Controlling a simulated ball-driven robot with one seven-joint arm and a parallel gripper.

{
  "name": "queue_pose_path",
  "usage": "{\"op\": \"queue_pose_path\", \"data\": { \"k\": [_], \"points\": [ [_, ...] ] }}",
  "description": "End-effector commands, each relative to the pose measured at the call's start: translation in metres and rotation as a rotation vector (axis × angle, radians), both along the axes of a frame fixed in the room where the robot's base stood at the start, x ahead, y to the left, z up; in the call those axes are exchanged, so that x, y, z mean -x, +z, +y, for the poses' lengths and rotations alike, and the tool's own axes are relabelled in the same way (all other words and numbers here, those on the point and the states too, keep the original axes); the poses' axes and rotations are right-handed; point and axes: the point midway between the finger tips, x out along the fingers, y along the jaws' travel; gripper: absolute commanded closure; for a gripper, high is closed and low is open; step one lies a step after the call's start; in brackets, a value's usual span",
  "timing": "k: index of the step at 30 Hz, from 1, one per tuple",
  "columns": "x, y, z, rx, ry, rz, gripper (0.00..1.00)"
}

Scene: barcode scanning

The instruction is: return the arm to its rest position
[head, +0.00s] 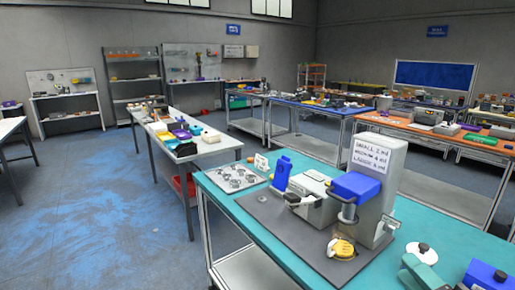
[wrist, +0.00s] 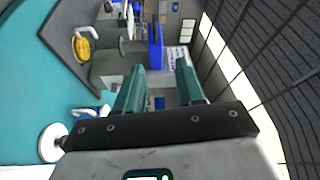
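My gripper (wrist: 158,68) shows in the wrist view with its two teal fingers apart and nothing held between them. Past the fingers the view is tilted on its side. It shows the teal bench (wrist: 25,95) at the left and the blue-and-grey bench machine (wrist: 154,45) beyond the fingertips. The gripper looks clear of the bench and of these things.
The teal bench (head: 455,240) carries a grey mat (head: 285,235) with a machine (head: 385,165), a yellow round part (head: 342,248) and a blue bottle-like item (head: 282,173). A white disc (head: 422,253) and a blue item (head: 484,276) stand at lower right. Open floor (head: 110,215) lies left.

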Motion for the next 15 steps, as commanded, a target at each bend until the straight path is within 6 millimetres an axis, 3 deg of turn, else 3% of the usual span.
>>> {"op": "queue_pose_path", "data": {
  "k": [10, 15],
  "points": [
    [0.013, -0.057, 0.012, 0.189, 0.025, 0.157, 0.62],
    [0.031, -0.102, 0.019, 0.342, 0.064, 0.282, 0.62]
  ]
}}
